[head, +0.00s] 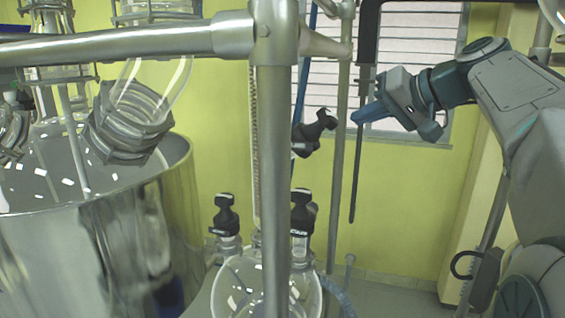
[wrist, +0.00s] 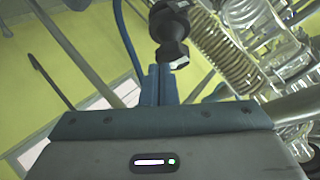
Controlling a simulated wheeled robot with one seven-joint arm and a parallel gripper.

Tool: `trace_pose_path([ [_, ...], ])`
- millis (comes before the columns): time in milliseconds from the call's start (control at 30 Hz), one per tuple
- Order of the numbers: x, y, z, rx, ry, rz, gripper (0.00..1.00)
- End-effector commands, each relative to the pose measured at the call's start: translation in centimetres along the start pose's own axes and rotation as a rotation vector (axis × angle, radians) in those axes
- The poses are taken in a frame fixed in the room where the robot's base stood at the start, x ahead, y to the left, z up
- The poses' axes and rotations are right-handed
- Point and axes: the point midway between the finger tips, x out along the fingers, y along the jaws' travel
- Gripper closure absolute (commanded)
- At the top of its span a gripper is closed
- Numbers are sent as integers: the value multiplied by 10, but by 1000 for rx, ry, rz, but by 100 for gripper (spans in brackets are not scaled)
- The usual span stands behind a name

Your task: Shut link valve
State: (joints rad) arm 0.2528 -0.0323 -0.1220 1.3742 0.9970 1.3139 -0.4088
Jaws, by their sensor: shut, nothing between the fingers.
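A black valve handle (head: 313,132) sits tilted on the glassware just right of the vertical metal post. It is the likely link valve, but no label confirms this. In the wrist view a black valve handle with a pale end (wrist: 171,28) shows just beyond my fingertips. My gripper (head: 357,117) is shut and empty, its blue fingers pointing left towards the handle, with a gap between them in the head view. The closed fingers also show in the wrist view (wrist: 160,70); I cannot tell whether they touch the handle there.
Two more black-topped valves (head: 226,214) (head: 303,212) stand on the round glass vessel (head: 236,288) below. A metal post (head: 276,160) and crossbar (head: 160,43) stand in front. A thin dark rod (head: 357,170) hangs near my fingers. A large steel pot (head: 120,240) is at left.

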Motion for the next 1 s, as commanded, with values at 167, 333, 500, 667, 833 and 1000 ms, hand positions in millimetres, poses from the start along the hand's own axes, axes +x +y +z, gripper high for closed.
trace_pose_path([
  [167, 22, 2, 14, -2, -1, -1, 100],
  [333, 32, 1, 18, 0, 0, 1, 100],
  [500, 35, 0, 19, 0, 0, 0, 100],
  [667, 35, 0, 19, 0, 0, 1, 100],
  [833, 35, -1, 19, 0, 0, 1, 100],
  [1000, 35, -1, 18, 0, 0, 0, 100],
])
